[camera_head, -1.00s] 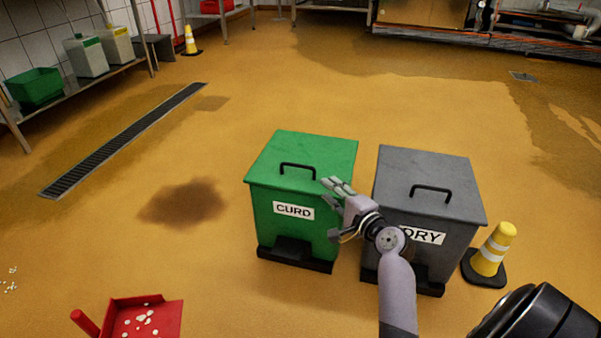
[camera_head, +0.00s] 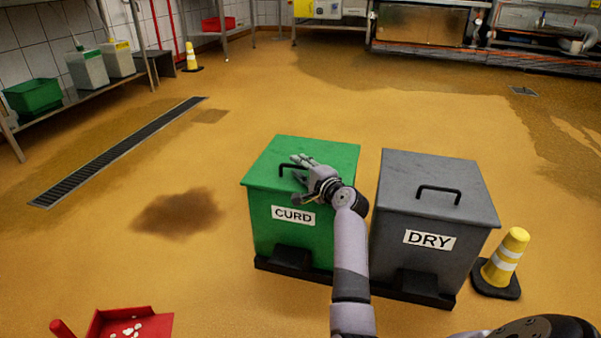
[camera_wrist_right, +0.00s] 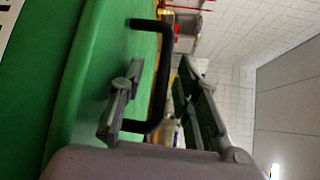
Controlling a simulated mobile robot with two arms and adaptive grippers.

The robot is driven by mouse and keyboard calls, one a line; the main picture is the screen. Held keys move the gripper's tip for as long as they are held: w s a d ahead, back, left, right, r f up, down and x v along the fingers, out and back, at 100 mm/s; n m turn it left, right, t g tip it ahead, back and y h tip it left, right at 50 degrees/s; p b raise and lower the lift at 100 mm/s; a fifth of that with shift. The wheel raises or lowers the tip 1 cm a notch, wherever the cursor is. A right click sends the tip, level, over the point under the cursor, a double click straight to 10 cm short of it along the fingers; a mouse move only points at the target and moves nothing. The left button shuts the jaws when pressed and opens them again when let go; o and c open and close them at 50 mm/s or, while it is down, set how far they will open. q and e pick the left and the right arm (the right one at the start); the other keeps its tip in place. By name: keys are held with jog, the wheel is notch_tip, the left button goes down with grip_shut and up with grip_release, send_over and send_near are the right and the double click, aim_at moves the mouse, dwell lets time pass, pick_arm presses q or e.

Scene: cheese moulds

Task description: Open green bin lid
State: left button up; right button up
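The green bin (camera_head: 292,235), labelled CURD, stands on the floor in the middle of the head view. Its flat lid (camera_head: 335,158) is closed and carries a black bar handle (camera_head: 283,167). The lid and the handle (camera_wrist_right: 164,65) also show in the wrist view. My right gripper (camera_head: 300,168) is over the lid at the handle, covering part of it in the head view. In the wrist view its two fingers (camera_wrist_right: 160,100) are spread apart, with the handle bar between them. I cannot tell whether either finger touches the bar. My left gripper is out of view.
A grey bin (camera_head: 432,190) labelled DRY stands close to the right, with a yellow cone (camera_head: 506,255) beyond it. A red dustpan (camera_head: 158,325) lies at the front left. A floor drain (camera_head: 118,152) runs at the left. The floor behind the bins is clear.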

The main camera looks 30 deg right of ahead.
grip_shut()
dwell(0.4)
dwell(0.5)
